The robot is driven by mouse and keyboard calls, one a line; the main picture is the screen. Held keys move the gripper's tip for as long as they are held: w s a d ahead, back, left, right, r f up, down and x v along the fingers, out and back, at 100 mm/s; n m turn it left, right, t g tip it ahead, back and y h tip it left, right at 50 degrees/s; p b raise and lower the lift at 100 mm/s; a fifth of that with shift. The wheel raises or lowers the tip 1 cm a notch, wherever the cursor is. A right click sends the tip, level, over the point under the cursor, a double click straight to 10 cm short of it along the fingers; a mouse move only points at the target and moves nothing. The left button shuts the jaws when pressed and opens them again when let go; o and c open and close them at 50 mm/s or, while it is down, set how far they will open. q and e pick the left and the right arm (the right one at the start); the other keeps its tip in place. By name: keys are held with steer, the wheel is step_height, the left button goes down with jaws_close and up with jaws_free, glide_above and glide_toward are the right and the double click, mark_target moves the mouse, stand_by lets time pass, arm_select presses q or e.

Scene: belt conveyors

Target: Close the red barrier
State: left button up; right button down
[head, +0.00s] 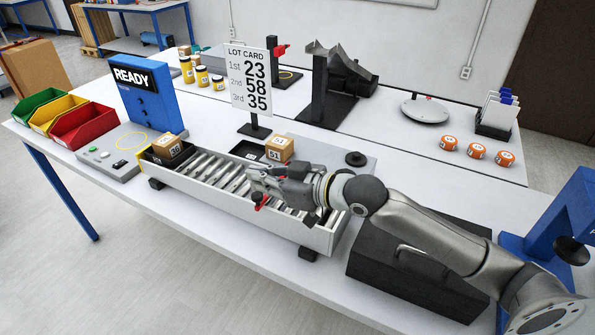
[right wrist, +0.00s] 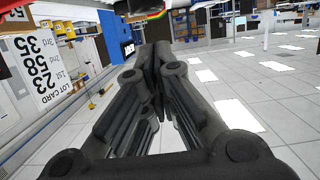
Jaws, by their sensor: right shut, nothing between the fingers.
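A small red piece (head: 259,199) with a dark knob sits at the front side rail of the roller conveyor (head: 215,189); it looks like the red barrier, and my gripper partly hides it. I cannot tell its exact angle. My right gripper (head: 253,176) is shut and empty, above the rollers just behind the red piece. I cannot tell whether they touch. My left gripper is not in view.
A box marked 38 (head: 169,147) sits at the conveyor's left end. A box marked 51 (head: 280,149) is behind the conveyor, near the lot card (head: 248,80). A blue READY panel (head: 148,95) stands at the left. A black case (head: 415,270) lies under my right arm.

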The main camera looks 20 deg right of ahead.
arm_select(q)
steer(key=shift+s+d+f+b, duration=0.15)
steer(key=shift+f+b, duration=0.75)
steer(key=shift+b, duration=0.45)
arm_select(e)
steer(key=r+v, duration=0.1)
steer(key=v, duration=0.9)
steer(key=shift+r, duration=0.4)
